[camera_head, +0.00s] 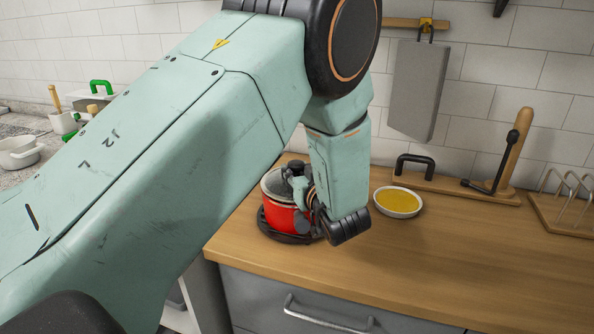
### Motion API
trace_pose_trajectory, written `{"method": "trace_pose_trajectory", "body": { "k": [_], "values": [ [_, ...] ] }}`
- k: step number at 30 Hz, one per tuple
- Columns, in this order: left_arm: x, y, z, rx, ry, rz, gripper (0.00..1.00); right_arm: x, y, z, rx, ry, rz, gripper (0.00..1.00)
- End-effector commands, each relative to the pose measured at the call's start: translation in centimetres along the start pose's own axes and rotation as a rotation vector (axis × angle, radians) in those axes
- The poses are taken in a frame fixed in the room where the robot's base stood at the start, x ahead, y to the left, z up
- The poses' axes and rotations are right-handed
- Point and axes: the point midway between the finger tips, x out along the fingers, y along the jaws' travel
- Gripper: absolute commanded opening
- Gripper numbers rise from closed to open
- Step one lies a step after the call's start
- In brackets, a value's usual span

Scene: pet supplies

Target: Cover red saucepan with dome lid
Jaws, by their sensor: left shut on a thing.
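The red saucepan (281,216) stands on a dark round base on the wooden counter, left of centre. The dome lid (272,184) looks greyish and clear with a pale rim, and it lies at the saucepan's top. My left gripper (298,184) is at the right side of the lid, shut on it near its dark knob. My left arm and wrist hide part of the saucepan and lid, so I cannot tell whether the lid's rim sits fully on the pan. My right gripper is not in view.
A white dish with yellow contents (398,202) stands right of my wrist. Behind it are a wooden stand with a black lever (510,150) and a wire rack (568,192). A grey board (417,90) hangs on the tiled wall. The right front counter is clear.

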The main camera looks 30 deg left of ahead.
Motion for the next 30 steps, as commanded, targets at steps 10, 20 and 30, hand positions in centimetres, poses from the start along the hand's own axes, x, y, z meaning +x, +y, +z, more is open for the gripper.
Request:
{"method": "trace_pose_trajectory", "body": {
  "k": [10,20,30],
  "values": [
    [-0.18,-0.36,0.82,0.008,-0.015,-0.003,0.0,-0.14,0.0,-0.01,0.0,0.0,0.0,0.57],
    [-0.19,-0.4,0.9,0.009,-0.016,-0.004,0.53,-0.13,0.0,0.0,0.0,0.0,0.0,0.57],
    [-0.19,-0.38,0.95,0.01,-0.018,-0.003,0.58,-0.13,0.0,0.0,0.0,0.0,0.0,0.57]
  ]
}}
